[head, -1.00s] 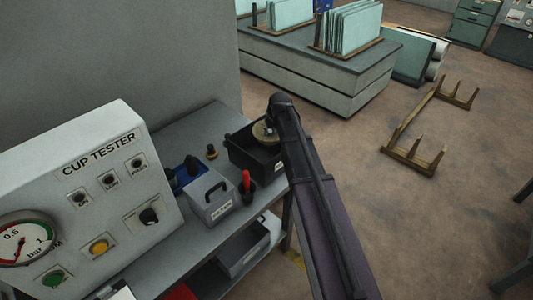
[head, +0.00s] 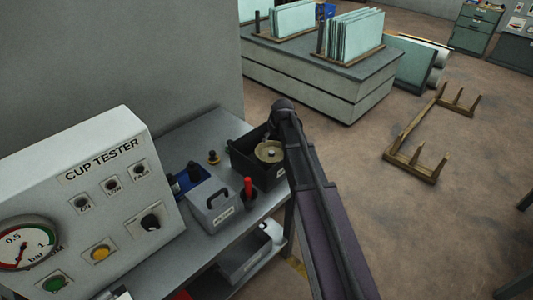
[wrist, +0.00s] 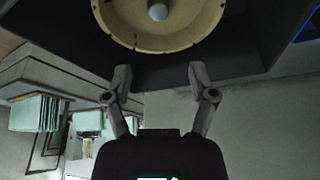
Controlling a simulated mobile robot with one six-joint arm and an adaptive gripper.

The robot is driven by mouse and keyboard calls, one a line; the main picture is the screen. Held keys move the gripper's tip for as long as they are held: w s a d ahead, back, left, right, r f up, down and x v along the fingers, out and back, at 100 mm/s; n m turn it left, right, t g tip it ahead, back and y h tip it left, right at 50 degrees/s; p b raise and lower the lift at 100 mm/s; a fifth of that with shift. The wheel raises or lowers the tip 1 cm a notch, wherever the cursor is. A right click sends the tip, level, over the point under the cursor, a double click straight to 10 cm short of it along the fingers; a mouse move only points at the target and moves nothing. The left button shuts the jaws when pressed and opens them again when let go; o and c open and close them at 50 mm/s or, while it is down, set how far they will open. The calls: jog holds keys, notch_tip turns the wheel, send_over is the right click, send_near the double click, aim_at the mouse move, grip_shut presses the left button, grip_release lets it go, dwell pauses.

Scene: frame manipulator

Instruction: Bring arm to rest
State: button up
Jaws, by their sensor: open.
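A round tan disc (head: 269,151) with a small pale knob sits in a black bin (head: 244,160) on the grey bench. In the wrist view the disc (wrist: 160,40) fills the top middle, with the dark bin around it. My gripper (wrist: 160,76) is open and empty, its two fingers spread below the disc's rim in the picture, apart from it. In the head view my arm reaches up from the bottom right to beside the bin, and its fingers are hidden.
A grey cup tester (head: 90,200) with a gauge stands at the left.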

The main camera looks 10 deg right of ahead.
jog(key=s+f+m+g+h, duration=0.1)
jog(key=s+m+g, duration=0.2)
jog(key=s, duration=2.5)
jog(key=shift+s+f+g, duration=0.25)
jog(key=shift+s+g, duration=0.05)
jog(key=shift+g, duration=0.3)
